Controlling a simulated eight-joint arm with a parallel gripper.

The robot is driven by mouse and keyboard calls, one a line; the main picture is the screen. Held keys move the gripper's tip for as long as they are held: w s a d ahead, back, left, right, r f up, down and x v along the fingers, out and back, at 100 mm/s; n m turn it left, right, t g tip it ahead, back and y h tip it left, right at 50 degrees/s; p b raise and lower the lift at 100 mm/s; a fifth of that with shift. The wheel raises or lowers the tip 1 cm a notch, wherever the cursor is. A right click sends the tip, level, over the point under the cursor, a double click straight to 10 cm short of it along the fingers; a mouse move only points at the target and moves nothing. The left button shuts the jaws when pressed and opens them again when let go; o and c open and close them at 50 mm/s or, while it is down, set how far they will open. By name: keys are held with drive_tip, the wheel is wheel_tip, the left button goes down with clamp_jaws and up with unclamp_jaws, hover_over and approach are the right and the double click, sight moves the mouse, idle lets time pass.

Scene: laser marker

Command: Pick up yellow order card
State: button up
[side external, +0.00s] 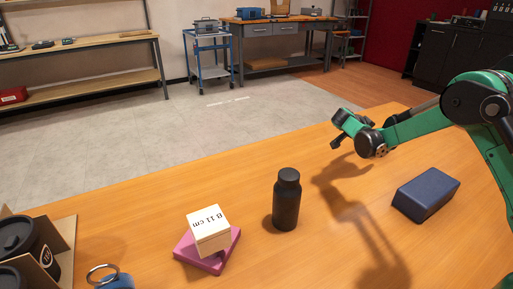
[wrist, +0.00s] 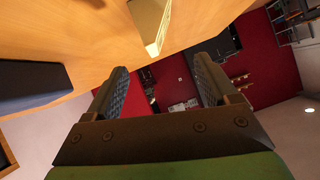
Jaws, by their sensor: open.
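My gripper (side external: 342,130) is raised above the table at centre right in the side view. In the wrist view its two dark fingers (wrist: 160,68) stand wide apart with nothing between them. A pale yellow flat-sided thing (wrist: 150,22) is at the top of the wrist view, on the table near its edge and beyond the fingers. It may be the yellow order card, but I cannot tell. It is cut off by the frame. I cannot make out any yellow card in the side view.
A black bottle (side external: 287,200) stands mid-table. A cream block (side external: 209,231) marked "B 11 cm" sits on a pink pad (side external: 191,252). A dark blue block (side external: 426,194) lies at right. A cardboard holder (side external: 66,235) with black cups stands at left.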

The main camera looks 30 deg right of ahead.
drive_tip(key=shift+s+d+f+m+g+h, duration=0.15)
drive_tip(key=shift+d+f+m+g+h, duration=0.25)
drive_tip(key=shift+d+f+m, duration=0.65)
drive_tip(key=shift+x, duration=2.65)
drive_tip(key=shift+a, duration=0.1)
clamp_jaws()
